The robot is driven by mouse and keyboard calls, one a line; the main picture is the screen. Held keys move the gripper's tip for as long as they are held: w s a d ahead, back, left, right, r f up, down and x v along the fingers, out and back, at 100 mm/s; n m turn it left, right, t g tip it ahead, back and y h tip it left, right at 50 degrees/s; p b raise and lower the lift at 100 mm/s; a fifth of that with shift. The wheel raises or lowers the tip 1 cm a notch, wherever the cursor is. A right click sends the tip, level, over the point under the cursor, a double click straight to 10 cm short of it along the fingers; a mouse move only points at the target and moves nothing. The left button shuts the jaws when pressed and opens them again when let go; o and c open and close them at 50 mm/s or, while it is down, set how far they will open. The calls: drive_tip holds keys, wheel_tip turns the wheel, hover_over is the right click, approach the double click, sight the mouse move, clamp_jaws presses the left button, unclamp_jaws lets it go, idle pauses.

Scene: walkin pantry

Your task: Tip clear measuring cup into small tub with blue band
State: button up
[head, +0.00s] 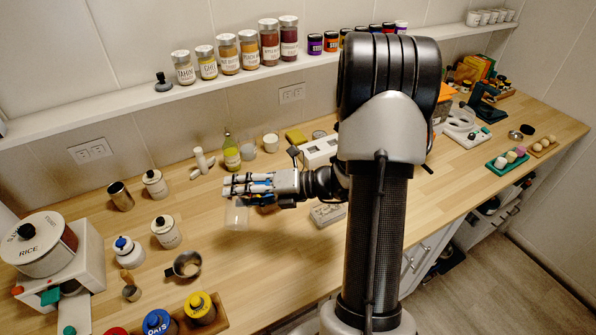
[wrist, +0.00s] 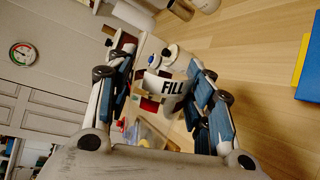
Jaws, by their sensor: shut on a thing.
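My gripper (head: 252,188) is shut on the clear measuring cup (head: 236,216), which hangs at its fingertips above the wooden counter, left of my arm. The cup's clear wall is hard to make out there. I cannot pick out a blue band on any tub for certain. A small pale tub (head: 270,142) and a second small pale container (head: 248,147) stand behind my gripper, apart from it.
White canisters (head: 166,231), a blue-topped white bottle (head: 126,250) and a metal cup (head: 186,265) stand left of my gripper. A shelf of jars (head: 227,54) runs along the wall. Bare counter lies around the held cup.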

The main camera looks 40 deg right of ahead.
drive_tip(key=s+d+r+n+t+h+b, duration=0.1)
drive_tip(key=s+d+r+n+t, duration=0.1)
drive_tip(key=d+n, duration=0.3)
drive_tip(key=s+d+r+n+t+h+b, duration=0.1)
drive_tip(key=s+d+r+n+t, duration=0.1)
drive_tip(key=s+d+n, duration=0.3)
drive_tip(key=d+r, duration=0.1)
drive_tip(key=d, duration=0.2)
drive_tip(key=shift+s+n+t, duration=0.25)
drive_tip(key=shift+n+t, duration=0.15)
